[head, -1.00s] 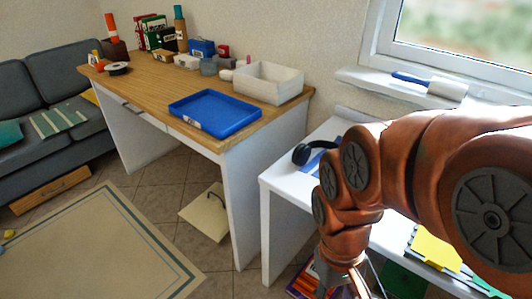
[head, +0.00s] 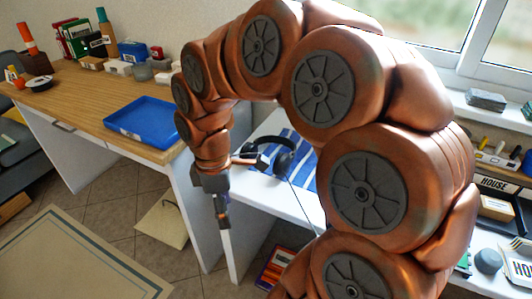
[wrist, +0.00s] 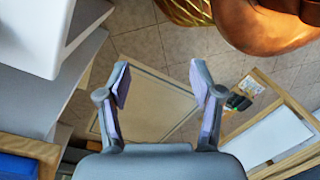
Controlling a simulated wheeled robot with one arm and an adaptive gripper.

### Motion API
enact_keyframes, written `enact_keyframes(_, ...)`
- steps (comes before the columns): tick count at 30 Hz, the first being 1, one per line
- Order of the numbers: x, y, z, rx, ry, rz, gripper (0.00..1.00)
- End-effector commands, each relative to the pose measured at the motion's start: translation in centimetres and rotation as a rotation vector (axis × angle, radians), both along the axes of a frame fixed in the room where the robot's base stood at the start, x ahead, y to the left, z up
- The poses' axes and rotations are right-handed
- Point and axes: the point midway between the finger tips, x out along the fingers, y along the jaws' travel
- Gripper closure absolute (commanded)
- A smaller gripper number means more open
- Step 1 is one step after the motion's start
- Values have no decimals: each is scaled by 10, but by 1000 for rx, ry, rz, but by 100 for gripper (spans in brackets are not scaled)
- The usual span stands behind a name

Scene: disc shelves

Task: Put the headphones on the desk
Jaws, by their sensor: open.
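The black headphones (head: 287,160) lie on a blue-and-white striped cloth (head: 304,176) on a low white table (head: 262,190), right of the desk. The desk (head: 75,97) has a wooden top and white sides. My gripper (head: 224,238) hangs pointing down in front of the gap between desk and table, left of the headphones and apart from them. In the wrist view my gripper (wrist: 160,75) is open, with nothing between its fingers, above floor and rug. The headphones cannot be made out in the wrist view.
A blue tray (head: 143,122) lies on the desk's right half. Boxes, books and bottles line its back edge. The desk's middle front is bare. Small items, including a HOUSE sign (head: 497,184), stand at far right.

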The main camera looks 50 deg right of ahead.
Motion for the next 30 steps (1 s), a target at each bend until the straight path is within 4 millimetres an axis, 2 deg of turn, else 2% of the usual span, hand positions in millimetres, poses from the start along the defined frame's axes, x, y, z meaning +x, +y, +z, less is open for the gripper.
enact_keyframes(3,28,-35,11,29,-38,182,34)
enact_keyframes(5,39,-54,14,40,-56,278,34)
enact_keyframes(9,60,-107,19,49,-94,486,34)
enact_keyframes(13,68,-161,18,49,-117,660,34)
enact_keyframes(18,65,-224,12,42,-127,835,34)
enact_keyframes(21,60,-248,10,38,-125,903,34)
enact_keyframes(24,56,-263,7,34,-123,943,34)
enact_keyframes(30,53,-270,-7,37,-119,967,34)
